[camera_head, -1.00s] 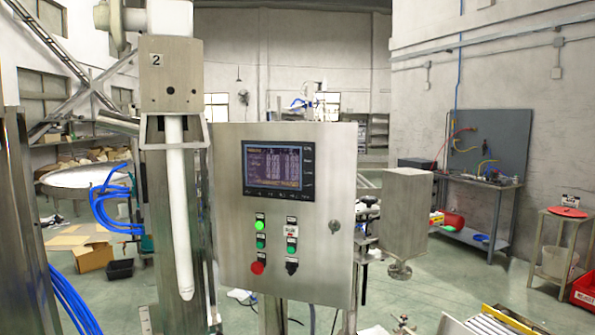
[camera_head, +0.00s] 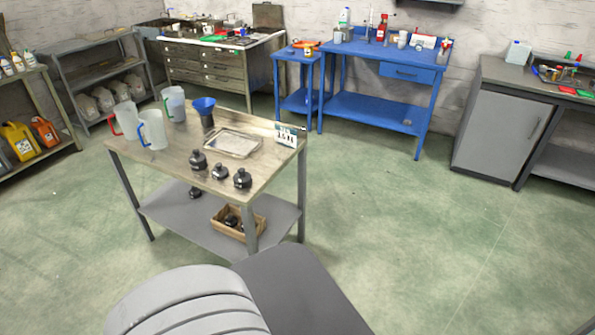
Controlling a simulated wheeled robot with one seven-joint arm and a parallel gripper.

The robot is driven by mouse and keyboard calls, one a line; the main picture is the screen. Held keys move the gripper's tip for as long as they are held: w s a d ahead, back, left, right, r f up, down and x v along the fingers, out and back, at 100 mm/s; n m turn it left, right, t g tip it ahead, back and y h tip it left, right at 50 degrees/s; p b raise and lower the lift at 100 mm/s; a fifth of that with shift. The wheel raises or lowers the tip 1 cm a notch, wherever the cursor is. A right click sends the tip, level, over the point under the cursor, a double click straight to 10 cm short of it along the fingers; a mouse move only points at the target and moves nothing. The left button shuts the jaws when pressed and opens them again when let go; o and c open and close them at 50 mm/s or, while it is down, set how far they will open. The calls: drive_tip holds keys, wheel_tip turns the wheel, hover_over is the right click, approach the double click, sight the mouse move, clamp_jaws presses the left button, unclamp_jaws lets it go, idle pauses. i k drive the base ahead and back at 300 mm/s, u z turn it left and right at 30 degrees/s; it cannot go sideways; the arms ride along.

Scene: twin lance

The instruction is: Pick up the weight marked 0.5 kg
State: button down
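Three black knobbed weights stand near the front right of the work table (camera_head: 165,155): a left one (camera_head: 198,161), a middle one (camera_head: 219,173) and a right one (camera_head: 242,179). The left one looks the largest. Another dark weight (camera_head: 195,192) sits on the table's lower shelf (camera_head: 185,225). More dark weights (camera_head: 231,220) lie in a wooden box (camera_head: 257,227) on that shelf. No mark is readable on any weight, so I cannot tell which is 0.5 kg. My gripper is not in view.
A metal tray (camera_head: 233,144), a blue funnel (camera_head: 204,104), several clear jugs (camera_head: 152,131) and a small sign (camera_head: 287,136) share the tabletop. A blue bench (camera_head: 374,104) and grey cabinet (camera_head: 497,129) stand behind. The floor (camera_head: 400,230) to the right is clear.

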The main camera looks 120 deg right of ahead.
sight(219, 172)
drive_tip(key=z, duration=3.1)
drive_tip(key=k, duration=0.6)
drive_tip(key=u, duration=0.75)
drive_tip(key=i, duration=1.75)
drive_tip(key=z, duration=0.35)
